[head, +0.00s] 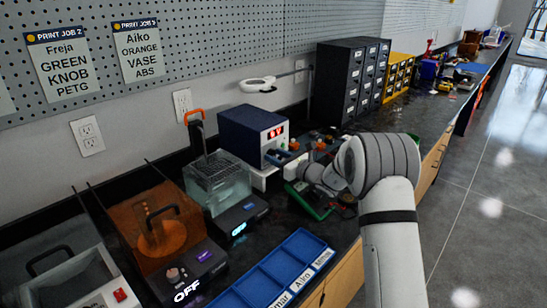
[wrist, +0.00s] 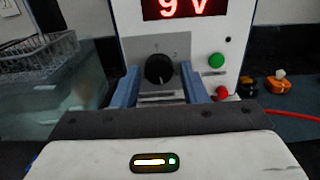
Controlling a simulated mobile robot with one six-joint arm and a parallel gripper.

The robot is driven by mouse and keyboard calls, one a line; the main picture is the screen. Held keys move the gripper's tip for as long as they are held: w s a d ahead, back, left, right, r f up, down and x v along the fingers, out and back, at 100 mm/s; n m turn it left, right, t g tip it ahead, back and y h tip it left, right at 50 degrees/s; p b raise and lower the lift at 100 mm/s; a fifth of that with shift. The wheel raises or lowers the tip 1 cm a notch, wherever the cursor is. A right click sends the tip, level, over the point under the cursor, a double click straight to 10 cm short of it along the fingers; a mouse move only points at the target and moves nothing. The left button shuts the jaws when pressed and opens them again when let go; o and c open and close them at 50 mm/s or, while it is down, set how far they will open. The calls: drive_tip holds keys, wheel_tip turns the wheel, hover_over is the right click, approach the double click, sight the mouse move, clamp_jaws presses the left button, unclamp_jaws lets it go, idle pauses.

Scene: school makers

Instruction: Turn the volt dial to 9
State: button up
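The dark blue power supply (head: 243,128) stands on the bench against the wall. Its red display (wrist: 184,7) reads 9 V in the wrist view. The black volt dial (wrist: 158,69) is below the display on the white front panel; its scale marks are too small to read clearly. My gripper (wrist: 161,92) faces the dial. Its two blue fingers are spread, one on each side of the dial, with visible gaps between fingers and dial. In the head view my gripper (head: 281,157) is close to the supply's front, where the dial is hard to make out.
A green button (wrist: 216,61) and a red knob (wrist: 222,92) are right of the dial. A clear tank (head: 217,183) stands left of the supply, with an orange-covered machine (head: 155,225) beyond. A blue tray (head: 275,272) lies in front. Dark drawers (head: 341,82) stand to the right.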

drive_tip(key=c, duration=0.7)
drive_tip(key=shift+m, duration=1.1)
drive_tip(key=o, duration=1)
drive_tip(key=v, duration=0.8)
